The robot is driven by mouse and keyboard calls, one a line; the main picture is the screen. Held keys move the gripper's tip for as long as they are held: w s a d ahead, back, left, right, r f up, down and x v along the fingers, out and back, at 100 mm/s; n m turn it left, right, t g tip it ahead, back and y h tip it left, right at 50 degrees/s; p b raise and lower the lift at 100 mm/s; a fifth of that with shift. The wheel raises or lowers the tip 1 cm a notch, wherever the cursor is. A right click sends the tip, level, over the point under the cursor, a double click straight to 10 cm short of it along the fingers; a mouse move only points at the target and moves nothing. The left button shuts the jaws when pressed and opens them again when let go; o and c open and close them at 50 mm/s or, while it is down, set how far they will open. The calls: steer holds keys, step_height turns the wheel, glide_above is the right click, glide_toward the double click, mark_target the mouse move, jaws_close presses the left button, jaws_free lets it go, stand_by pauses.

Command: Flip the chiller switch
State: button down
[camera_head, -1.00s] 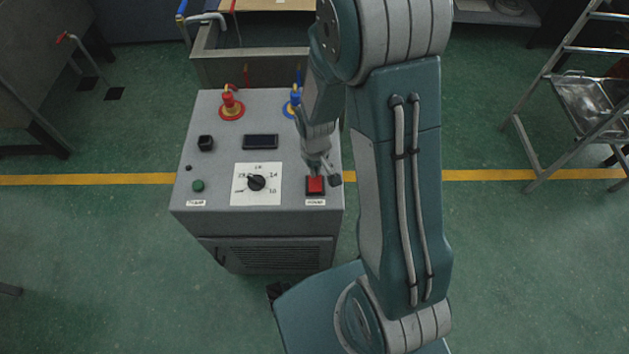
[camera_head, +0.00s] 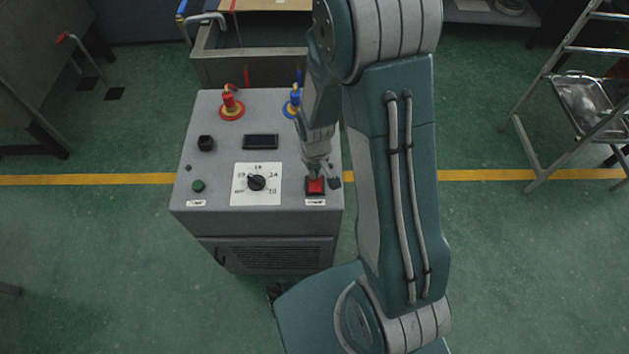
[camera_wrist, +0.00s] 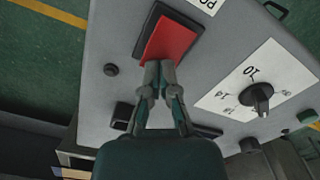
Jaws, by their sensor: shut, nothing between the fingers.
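The chiller (camera_head: 222,140) is a grey box with a sloping control top. Its red rocker switch (camera_head: 315,186) sits in a black frame at the front right of the top, above a small white label. In the wrist view the red switch (camera_wrist: 170,40) is large, at top centre. My gripper (camera_head: 317,172) is at the rear edge of the switch. In the wrist view its fingertips (camera_wrist: 159,66) are together, empty, and overlap the near end of the red switch. Whether they press on it cannot be told.
A black dial (camera_head: 257,183) on a white scale plate is left of the switch. A display (camera_head: 260,142), a green button (camera_head: 198,186), a red valve (camera_head: 231,104) and a blue valve (camera_head: 294,102) are also on top. A metal ladder (camera_head: 560,100) stands at the right.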

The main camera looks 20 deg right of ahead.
steer(key=shift+f, duration=0.4)
steer(key=shift+r, duration=3.55)
step_height(320, 180, up, 8)
steer(key=t, duration=0.1)
glide_above(316, 182)
steer(key=s+r+m+t, duration=0.2)
steer(key=s+r+t, duration=0.2)
steer(key=s+r, duration=0.9)
step_height(316, 182, up, 4)
steer(key=shift+f+t, duration=0.1)
steer(key=shift+t, duration=0.2)
